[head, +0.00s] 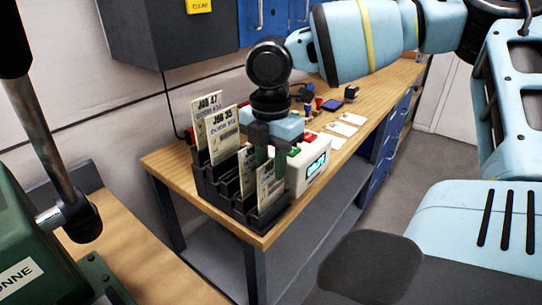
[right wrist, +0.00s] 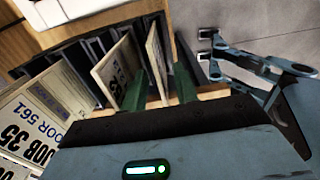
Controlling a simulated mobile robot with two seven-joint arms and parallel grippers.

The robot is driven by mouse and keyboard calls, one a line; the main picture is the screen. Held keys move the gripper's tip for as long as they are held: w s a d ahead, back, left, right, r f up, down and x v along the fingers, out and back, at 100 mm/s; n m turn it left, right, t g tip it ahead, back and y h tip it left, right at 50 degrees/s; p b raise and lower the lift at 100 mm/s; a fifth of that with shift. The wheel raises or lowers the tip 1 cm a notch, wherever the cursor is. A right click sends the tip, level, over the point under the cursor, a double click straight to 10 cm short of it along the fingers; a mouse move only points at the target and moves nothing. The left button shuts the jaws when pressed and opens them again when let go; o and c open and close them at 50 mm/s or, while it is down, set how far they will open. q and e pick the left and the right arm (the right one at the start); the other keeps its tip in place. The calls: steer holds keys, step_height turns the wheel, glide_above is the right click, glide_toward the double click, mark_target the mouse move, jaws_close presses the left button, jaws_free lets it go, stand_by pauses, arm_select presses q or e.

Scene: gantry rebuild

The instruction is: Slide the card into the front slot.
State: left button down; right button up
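A dark slotted rack (head: 241,207) stands at the near end of the wooden bench. My right gripper (head: 270,160) points down over its front end, fingers apart. A pale printed card (head: 266,188) stands in the rack near the front, low between the fingers. In the right wrist view this card (right wrist: 157,62) shows between the two green fingers (right wrist: 162,88), with a gap visible beside it. Another card (head: 247,172) stands just behind it. Taller cards marked JOB 35 (head: 224,136) and JOB 47 (head: 207,110) stand further back. My left gripper is not in view.
A white box with a lit display (head: 316,166) and coloured buttons sits right beside the rack. White cards (head: 341,129) and small items lie further along the bench (head: 372,100). A green machine (head: 40,240) stands at the left. A grey cabinet hangs behind.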

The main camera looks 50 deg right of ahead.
step_height(320, 180, up, 6)
steer(key=shift+r, duration=0.15)
steer(key=shift+s, duration=0.15)
stand_by(1.1)
